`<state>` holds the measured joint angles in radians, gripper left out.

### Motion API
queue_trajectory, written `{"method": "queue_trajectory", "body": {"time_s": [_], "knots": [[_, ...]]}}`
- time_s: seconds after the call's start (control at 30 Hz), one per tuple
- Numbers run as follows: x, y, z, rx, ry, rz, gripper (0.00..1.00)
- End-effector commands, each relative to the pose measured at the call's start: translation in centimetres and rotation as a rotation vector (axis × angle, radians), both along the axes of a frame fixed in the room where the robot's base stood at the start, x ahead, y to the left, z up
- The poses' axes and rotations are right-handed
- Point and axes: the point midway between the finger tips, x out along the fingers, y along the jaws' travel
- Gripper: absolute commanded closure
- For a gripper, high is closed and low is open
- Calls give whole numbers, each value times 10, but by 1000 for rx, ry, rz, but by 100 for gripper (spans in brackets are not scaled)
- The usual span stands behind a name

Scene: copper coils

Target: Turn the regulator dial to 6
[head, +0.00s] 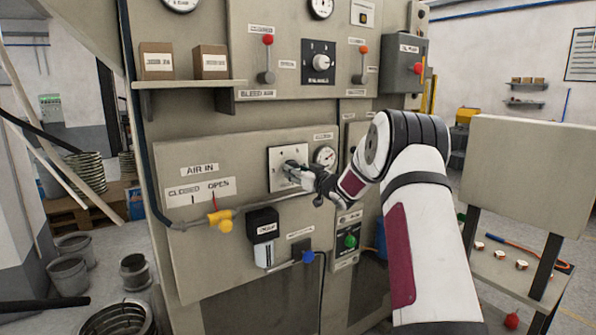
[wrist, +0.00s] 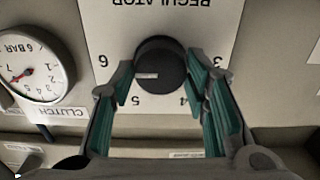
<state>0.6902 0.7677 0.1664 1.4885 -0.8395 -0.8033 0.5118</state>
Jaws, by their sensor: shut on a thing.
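The regulator dial (wrist: 160,62) is a round black knob on a white plate (wrist: 115,20), seen upside down in the wrist view. Its white mark points to the picture's left, toward the side of the numeral 6 and slightly below it. The numerals 5, 4 and 3 also show around the knob. My gripper (wrist: 160,75) is shut on the dial, with one green-padded finger on each side of it. In the head view my gripper (head: 298,172) is at the regulator plate (head: 274,172) and hides most of the dial.
A pressure gauge (head: 325,156) sits right beside the regulator plate and shows a red needle in the wrist view (wrist: 33,68). A shelf (head: 190,85) juts out above.

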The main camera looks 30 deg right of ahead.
Motion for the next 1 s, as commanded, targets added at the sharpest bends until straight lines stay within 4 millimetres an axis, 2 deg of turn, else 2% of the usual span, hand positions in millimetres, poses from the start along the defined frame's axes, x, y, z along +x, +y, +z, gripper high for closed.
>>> {"method": "queue_trajectory", "body": {"time_s": [0.53,0.57,0.63,0.67,1.0], "knots": [[0,0,-3,28,4,0,86],[0,0,-3,28,4,0,56],[0,0,-3,28,4,0,40],[0,0,-2,28,4,0,36],[-2,0,-1,26,2,0,36]]}}
